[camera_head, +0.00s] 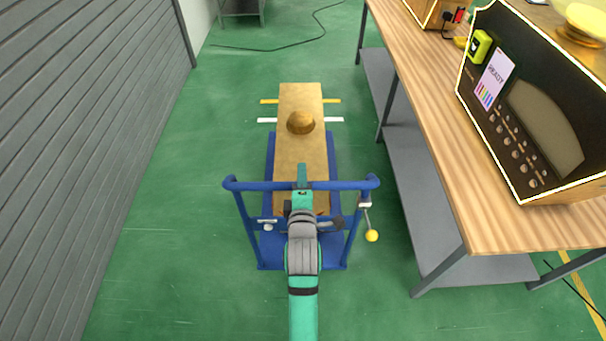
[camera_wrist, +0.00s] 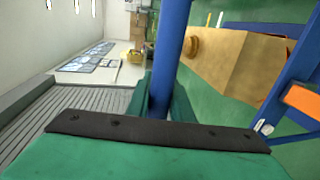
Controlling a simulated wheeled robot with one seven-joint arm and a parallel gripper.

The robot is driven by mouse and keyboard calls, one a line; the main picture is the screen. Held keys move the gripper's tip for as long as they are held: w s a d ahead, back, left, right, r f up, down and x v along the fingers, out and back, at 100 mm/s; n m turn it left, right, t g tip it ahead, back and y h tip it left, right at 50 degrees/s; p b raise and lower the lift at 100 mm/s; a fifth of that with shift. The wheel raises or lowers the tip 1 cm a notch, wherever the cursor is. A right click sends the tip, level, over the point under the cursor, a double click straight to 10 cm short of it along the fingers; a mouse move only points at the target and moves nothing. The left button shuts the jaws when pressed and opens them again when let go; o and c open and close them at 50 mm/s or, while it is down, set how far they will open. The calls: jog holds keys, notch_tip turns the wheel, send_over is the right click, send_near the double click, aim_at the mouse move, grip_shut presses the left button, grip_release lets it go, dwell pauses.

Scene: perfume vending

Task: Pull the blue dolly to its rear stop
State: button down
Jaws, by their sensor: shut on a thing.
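The blue dolly (camera_head: 333,165) stands on the green floor in the head view, with its handle toward me. It carries a long tan box (camera_head: 300,160) with a round brown knob on top. My gripper (camera_head: 302,182) is shut on the middle of the dolly's blue handle bar (camera_head: 260,186). In the wrist view the bar (camera_wrist: 172,50) runs between my fingers (camera_wrist: 163,100), and the box (camera_wrist: 228,62) shows beyond it. A small lever with a yellow ball (camera_head: 372,235) hangs at the handle's right side. My arm hides part of the dolly's near end.
Yellow (camera_head: 332,101) and white (camera_head: 334,119) floor lines flank the box's far end. A wooden workbench (camera_head: 425,110) with a dark machine (camera_head: 525,115) stands close on the right. A grey shutter wall (camera_head: 85,130) is on the left. The floor between wall and dolly is clear.

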jog(key=shift+a+f, duration=0.25)
jog(key=shift+a, duration=0.2)
jog(key=c, duration=1.6)
grip_release()
jog(key=shift+o, duration=0.2)
jog(key=shift+s+d+r, duration=0.15)
jog(key=shift+d, duration=0.1)
jog(key=s+r, duration=0.2)
jog(key=s, duration=0.8)
jog(key=shift+s, duration=0.25)
